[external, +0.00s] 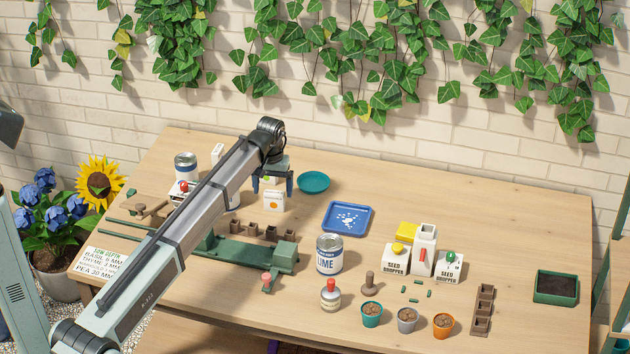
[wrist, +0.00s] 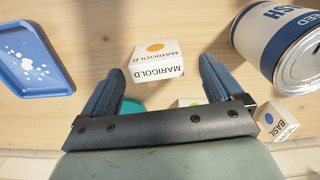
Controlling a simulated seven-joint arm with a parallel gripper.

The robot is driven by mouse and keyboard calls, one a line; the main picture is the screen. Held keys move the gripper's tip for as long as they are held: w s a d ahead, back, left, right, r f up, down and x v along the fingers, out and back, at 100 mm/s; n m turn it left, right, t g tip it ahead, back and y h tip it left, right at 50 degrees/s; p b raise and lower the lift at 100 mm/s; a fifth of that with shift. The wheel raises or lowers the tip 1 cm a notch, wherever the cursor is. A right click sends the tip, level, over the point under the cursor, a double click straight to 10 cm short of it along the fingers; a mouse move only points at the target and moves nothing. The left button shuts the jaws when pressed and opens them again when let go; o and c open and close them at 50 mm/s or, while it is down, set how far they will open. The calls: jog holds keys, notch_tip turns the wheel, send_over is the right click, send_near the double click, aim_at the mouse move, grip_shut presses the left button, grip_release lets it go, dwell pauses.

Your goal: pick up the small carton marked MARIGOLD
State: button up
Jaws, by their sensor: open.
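The small white carton marked MARIGOLD (wrist: 156,65), with an orange dot, stands upright in the wrist view, ahead of my open fingers and roughly centred between them. In the external view this carton (external: 273,203) stands on the table just in front of my gripper (external: 272,185). My gripper points down, open and empty, with one dark blue finger on each side. It also shows in the wrist view (wrist: 160,68). I cannot tell the exact gap between fingers and carton.
A blue-and-white can (wrist: 262,35) stands close to the right finger. A carton marked BASIL (wrist: 275,122) and a green-marked carton (wrist: 188,102) are near the gripper. A teal saucer (external: 313,182) and blue tray (external: 347,219) lie to the right.

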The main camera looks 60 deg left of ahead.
aim_at(274, 192)
jog(key=f, duration=0.4)
jog(key=shift+w+f, duration=0.2)
jog(key=shift+f, duration=0.2)
jog(key=shift+c, duration=0.2)
jog(key=c, duration=1)
